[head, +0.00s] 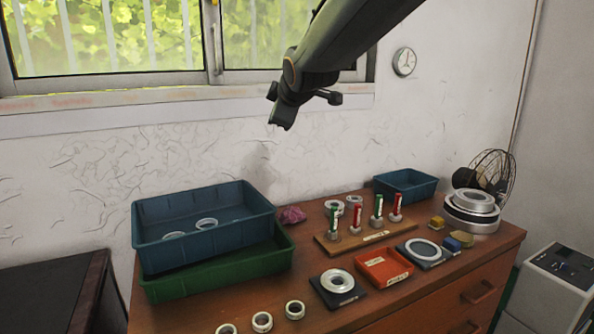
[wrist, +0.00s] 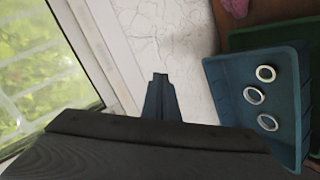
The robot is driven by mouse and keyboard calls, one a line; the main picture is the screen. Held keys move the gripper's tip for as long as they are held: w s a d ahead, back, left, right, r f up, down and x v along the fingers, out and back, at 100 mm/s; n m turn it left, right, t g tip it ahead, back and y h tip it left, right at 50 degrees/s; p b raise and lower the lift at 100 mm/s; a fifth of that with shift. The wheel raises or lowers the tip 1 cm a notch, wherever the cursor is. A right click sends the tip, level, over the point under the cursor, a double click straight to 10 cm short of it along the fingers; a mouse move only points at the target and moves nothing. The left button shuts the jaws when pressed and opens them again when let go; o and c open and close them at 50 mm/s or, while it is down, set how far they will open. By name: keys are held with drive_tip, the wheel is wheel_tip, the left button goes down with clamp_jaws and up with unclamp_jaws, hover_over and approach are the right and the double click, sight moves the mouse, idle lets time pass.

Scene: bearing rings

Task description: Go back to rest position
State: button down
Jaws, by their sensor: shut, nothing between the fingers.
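My gripper (head: 283,115) hangs high in front of the wall, well above the wooden cabinet top, with its fingers pointing down. It is shut and empty. In the wrist view its closed fingers (wrist: 160,85) show against the white wall. Bearing rings lie in the blue bin: two show in the head view, and three, one of them a ring (wrist: 266,73), show in the wrist view. More rings (head: 262,322) stand in a row at the cabinet's front edge. A large ring (head: 337,281) lies on a black plate.
The blue bin (head: 204,252) sits in a green bin (head: 225,280) at the left. A wooden board (head: 340,243) holds several upright pegs. A red tray (head: 385,268), a small blue bin (head: 405,186), a fan (head: 495,172) and stacked rings (head: 471,214) stand further right. The air around my gripper is clear.

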drive_tip(key=s+d+f+m+g+h, duration=0.3)
drive_tip(key=s+d+f+m, duration=0.35)
drive_tip(key=d+f, duration=0.55)
drive_tip(key=s+d+f+m+g, duration=0.3)
drive_tip(key=s+f, duration=0.3)
drive_tip(key=s, duration=0.4)
drive_tip(key=s+d+f+m+g+h+p, duration=0.1)
drive_tip(key=s+d+f+m+g, duration=0.2)
drive_tip(key=s, duration=0.7)
drive_tip(key=s+d+f+m+g+p, duration=0.1)
drive_tip(key=s+d+f+m+g, duration=0.1)
drive_tip(key=s+d+f+m, duration=0.2)
drive_tip(key=s+d+f, duration=0.3)
drive_tip(key=s+f, duration=0.2)
drive_tip(key=s, duration=0.1)
drive_tip(key=shift+s+f+g, duration=0.2)
drive_tip(key=shift+g, duration=0.2)
drive_tip(key=shift+m, duration=0.25)
